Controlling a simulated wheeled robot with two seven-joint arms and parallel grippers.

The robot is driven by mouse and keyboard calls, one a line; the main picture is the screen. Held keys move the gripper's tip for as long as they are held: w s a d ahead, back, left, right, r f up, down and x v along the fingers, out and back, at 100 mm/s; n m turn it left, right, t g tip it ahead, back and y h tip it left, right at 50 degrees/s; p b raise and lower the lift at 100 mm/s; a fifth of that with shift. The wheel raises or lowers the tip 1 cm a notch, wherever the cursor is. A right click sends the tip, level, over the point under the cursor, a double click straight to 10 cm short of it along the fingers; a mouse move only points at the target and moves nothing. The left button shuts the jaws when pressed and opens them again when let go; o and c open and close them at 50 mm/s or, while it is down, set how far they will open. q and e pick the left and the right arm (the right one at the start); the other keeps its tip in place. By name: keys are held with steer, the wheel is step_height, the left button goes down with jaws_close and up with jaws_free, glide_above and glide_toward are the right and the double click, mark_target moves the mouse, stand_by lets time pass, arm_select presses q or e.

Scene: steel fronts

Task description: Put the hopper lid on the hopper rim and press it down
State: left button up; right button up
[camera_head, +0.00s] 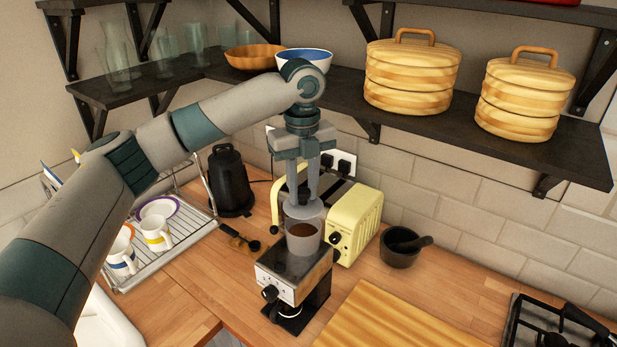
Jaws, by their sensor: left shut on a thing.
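The grinder (297,277), with a steel front and a dark base, stands on the wooden counter. Its clear hopper (304,244) is on top, with brown contents visible inside. My left gripper (306,199) points down over the hopper and is shut on the pale, see-through hopper lid (303,210). The lid looks about level and sits over the hopper's opening, close to the rim. I cannot tell whether it touches the rim. The fingers hide part of the lid. My right gripper is not in view.
A yellow toaster (357,218) stands close behind and right of the grinder. A black kettle (229,181) and a dish rack (196,233) are left. A dark shelf (480,138) hangs above.

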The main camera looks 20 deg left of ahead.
mark_target(303, 203)
arm_select(q)
steer(key=shift+w, duration=0.2)
steer(key=shift+s+r, duration=0.15)
steer(key=shift+s, duration=0.1)
steer(key=shift+s+r, duration=0.15)
steer(key=shift+s, duration=0.15)
steer(key=shift+w+f, duration=0.25)
steer(key=shift+f, duration=0.7)
steer(key=shift+s+f, duration=0.1)
steer(key=shift+f, duration=1.2)
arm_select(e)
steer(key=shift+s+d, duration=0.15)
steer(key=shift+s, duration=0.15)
